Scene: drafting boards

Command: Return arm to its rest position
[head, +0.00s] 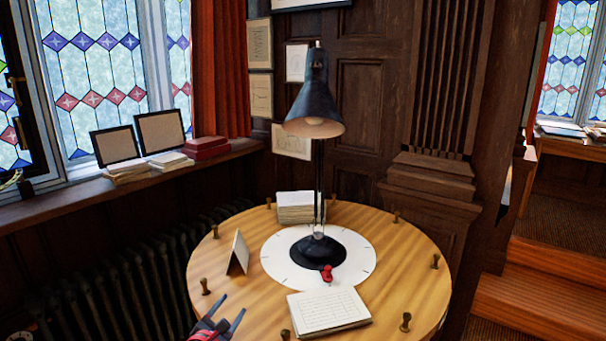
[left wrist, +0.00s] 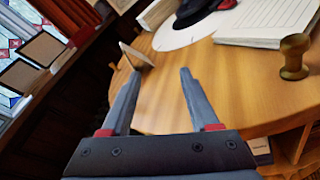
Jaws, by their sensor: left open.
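My left gripper (head: 217,324) comes in at the bottom of the head view, at the front left edge of the round wooden table (head: 220,275). In the left wrist view its two grey fingers (left wrist: 157,88) are spread apart with nothing between them. A black desk lamp (head: 314,110) stands on a white round disc (head: 275,262) in the middle of the table. A small red object (head: 327,272) sits at the lamp's base. My right gripper is in neither view.
A folded card (head: 238,255) stands on the table's left side. A stack of papers (head: 328,310) lies at the front, another (head: 296,207) at the back. Several brass pegs (head: 405,322) ring the rim. A radiator (head: 120,290) stands at left; wooden steps (head: 545,290) are at right.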

